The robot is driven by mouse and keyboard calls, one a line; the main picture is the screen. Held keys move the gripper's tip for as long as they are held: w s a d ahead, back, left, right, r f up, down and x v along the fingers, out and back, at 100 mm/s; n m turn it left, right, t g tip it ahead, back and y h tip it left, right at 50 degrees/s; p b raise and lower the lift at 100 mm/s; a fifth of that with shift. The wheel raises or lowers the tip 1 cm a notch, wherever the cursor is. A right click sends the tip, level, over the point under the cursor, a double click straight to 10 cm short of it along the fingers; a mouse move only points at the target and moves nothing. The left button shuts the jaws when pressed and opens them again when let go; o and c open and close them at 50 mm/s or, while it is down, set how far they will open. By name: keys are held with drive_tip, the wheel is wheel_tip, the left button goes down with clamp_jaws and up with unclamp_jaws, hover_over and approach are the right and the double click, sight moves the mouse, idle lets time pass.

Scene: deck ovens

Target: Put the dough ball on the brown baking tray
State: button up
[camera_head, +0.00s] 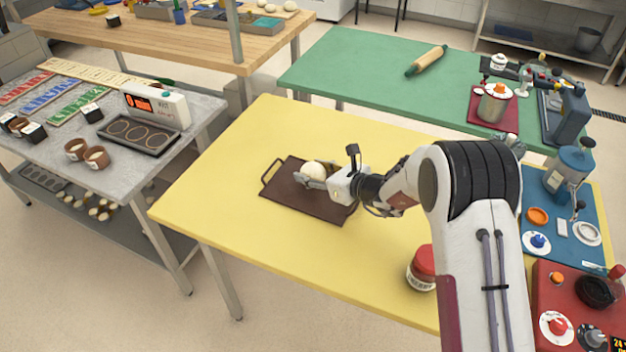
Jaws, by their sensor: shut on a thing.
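The brown baking tray (284,204) lies flat on the yellow table, with a handle at its left end. The dough ball (314,169) is pale and round and sits over the back middle part of the tray. My gripper (312,180) reaches in from the right and is shut on the dough ball. The gripper's near finger hides the lower part of the ball. I cannot tell whether the ball touches the tray surface. The tray's right end is partly hidden under my gripper.
The yellow table (225,237) is clear left and in front of the tray. A jar with a red lid (421,270) stands near its front right. A green table (350,75) behind holds a rolling pin (427,60). A grey table with a timer (156,105) stands left.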

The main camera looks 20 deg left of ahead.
drive_tip(key=shift+f, duration=1.65)
drive_tip(key=shift+f, duration=0.15)
drive_tip(key=o, duration=1)
drive_tip(key=shift+r, duration=0.2)
drive_tip(key=shift+v, duration=6)
